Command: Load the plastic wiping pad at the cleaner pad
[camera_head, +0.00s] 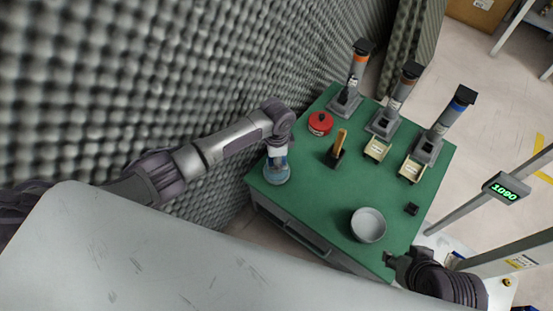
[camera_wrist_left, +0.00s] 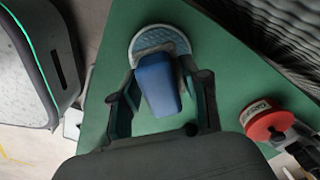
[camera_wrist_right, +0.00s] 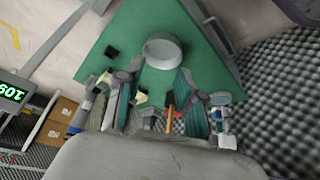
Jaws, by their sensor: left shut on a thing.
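In the head view my left gripper (camera_head: 276,150) points down at the table's left corner, above a round blue-grey pad (camera_head: 277,174), which looks like the cleaner pad. In the left wrist view the gripper (camera_wrist_left: 164,84) is shut on a blue block (camera_wrist_left: 158,84), which I take for the plastic wiping pad. The block overlaps the near part of the round pad (camera_wrist_left: 158,40); I cannot tell whether they touch. My right gripper (camera_head: 391,260) is by the table's front right edge. In the right wrist view its fingers (camera_wrist_right: 155,100) are apart with nothing held.
The green table (camera_head: 318,215) also bears a grey bowl (camera_head: 368,225), a small black block (camera_head: 411,209), a red round container (camera_head: 320,123), a wooden-handled tool in a black holder (camera_head: 338,150) and several dispensers (camera_head: 387,118) at the back. A foam wall (camera_head: 200,70) runs along the left.

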